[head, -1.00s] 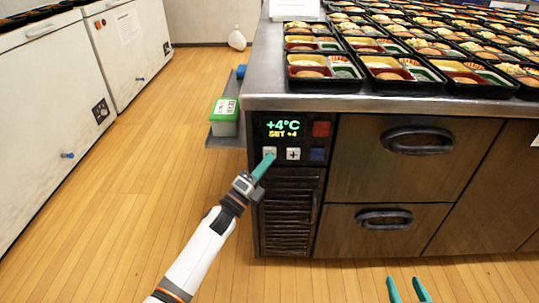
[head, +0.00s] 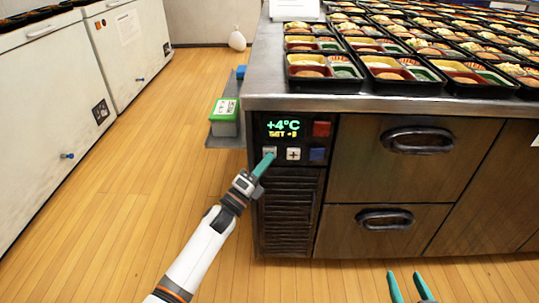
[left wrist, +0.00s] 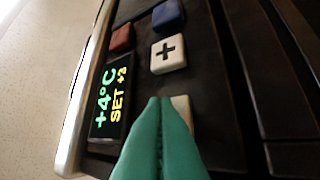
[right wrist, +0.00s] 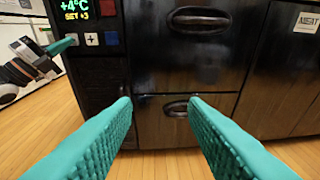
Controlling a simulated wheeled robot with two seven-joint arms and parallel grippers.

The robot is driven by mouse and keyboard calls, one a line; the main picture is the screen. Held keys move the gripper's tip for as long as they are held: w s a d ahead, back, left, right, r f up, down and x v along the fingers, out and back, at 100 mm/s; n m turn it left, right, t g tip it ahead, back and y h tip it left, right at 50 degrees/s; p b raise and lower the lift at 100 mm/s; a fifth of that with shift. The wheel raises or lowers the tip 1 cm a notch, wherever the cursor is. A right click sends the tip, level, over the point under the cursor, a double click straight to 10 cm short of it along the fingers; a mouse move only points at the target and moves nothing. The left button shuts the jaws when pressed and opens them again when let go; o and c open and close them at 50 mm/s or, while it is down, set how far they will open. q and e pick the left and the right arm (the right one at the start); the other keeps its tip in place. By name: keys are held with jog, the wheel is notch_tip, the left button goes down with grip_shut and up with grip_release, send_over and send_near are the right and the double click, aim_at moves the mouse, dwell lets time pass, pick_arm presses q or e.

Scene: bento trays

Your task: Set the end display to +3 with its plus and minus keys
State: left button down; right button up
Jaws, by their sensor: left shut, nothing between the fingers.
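The end display (head: 283,128) on the counter's end panel reads +4°C, with SET +3 in yellow below; it also shows in the left wrist view (left wrist: 112,98). The white plus key (head: 293,154) is right of the minus key (head: 270,151). My left gripper (head: 266,161) is shut and empty, its tips at the minus key and partly hiding it. In the left wrist view the fingers cover much of that key (left wrist: 182,108); contact is hard to tell. My right gripper (head: 408,282) is open and empty, low in front of the drawers.
A red key (head: 321,129) and a blue key (head: 317,154) sit right of the display and plus key. Bento trays (head: 320,85) fill the steel counter top. A green-lidded box (head: 225,112) stands on a side shelf left of the panel. The floor in front is clear.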

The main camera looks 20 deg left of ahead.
pick_arm(q)
jog(key=shift+s, duration=0.15)
pick_arm(e)
jog(key=shift+f, duration=0.1)
pick_arm(q)
jog(key=shift+s+d+p, duration=0.25)
jog(key=shift+s+p, duration=0.15)
jog(key=shift+s, duration=0.3)
pick_arm(e)
jog(key=shift+s+d+f+g+h, duration=0.15)
jog(key=shift+s+d+f+g, duration=0.2)
jog(key=shift+f+g, duration=0.3)
jog(key=shift+s+d+f+g+h, duration=0.15)
jog(key=shift+s+f+g, duration=0.3)
jog(key=shift+f, duration=0.25)
pick_arm(q)
jog(key=s+p, duration=0.1)
jog(key=s, duration=0.1)
jog(key=s+d+p, duration=0.1)
jog(key=s, duration=0.1)
jog(key=shift+s+d, duration=0.2)
jog(key=shift+s, duration=0.2)
pick_arm(e)
jog(key=s+d+f+g+h, duration=0.1)
jog(key=s+d+f+g, duration=0.1)
jog(key=s+f+g, duration=0.3)
jog(key=shift+s+d+f+h, duration=0.15)
jog(key=shift+s+d+h, duration=0.15)
jog(key=shift+s, duration=0.55)
